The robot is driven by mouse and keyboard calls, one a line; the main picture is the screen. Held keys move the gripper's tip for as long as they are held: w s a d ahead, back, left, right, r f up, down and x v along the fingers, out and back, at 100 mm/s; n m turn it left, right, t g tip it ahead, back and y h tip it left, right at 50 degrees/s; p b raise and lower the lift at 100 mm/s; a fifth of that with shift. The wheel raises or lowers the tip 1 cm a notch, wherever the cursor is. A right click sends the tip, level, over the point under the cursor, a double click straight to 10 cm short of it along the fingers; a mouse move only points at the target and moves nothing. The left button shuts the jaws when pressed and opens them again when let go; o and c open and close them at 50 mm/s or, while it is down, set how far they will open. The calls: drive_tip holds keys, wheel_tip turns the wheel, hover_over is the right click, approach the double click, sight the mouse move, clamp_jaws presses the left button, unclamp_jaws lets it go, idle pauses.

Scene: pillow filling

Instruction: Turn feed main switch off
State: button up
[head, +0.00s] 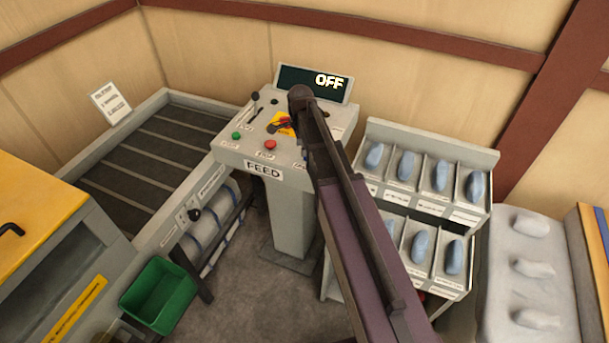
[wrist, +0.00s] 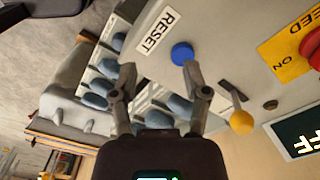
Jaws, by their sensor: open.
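The feed console (head: 226,143) stands in the middle of the head view with a FEED label on its front. Its display (head: 291,78) reads OFF. The red main switch (wrist: 312,46) sits on a yellow plate (wrist: 282,50) marked ON, at the right edge of the wrist view and partly cut off. The plate also shows on the console top in the head view (head: 287,131). My gripper (wrist: 160,70) is open and empty. Its fingers show near a blue button (wrist: 182,53) beside a RESET label, to the left of the switch; contact cannot be told.
A yellow-knobbed lever (wrist: 241,122) stands near my right finger. Green (head: 236,135) and red (head: 270,145) buttons sit on the console front. A rack of blue-grey pillows (head: 440,176) stands at right, a green bin (head: 158,295) at lower left.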

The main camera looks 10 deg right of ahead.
drive_tip(key=shift+s+f+n+b, duration=1.1)
drive_tip(key=shift+s+f+n, duration=0.2)
drive_tip(key=shift+s, duration=0.2)
drive_tip(key=shift+s+f+n+b, duration=1.15)
drive_tip(key=shift+s+n, duration=0.15)
drive_tip(key=shift+s, duration=0.2)
drive_tip(key=shift+s, duration=0.1)
drive_tip(key=s+f+n+b, duration=0.1)
drive_tip(key=s+n, duration=1.1)
drive_tip(key=s, duration=0.1)
drive_tip(key=shift+s+f, duration=0.2)
drive_tip(key=shift+s, duration=0.15)
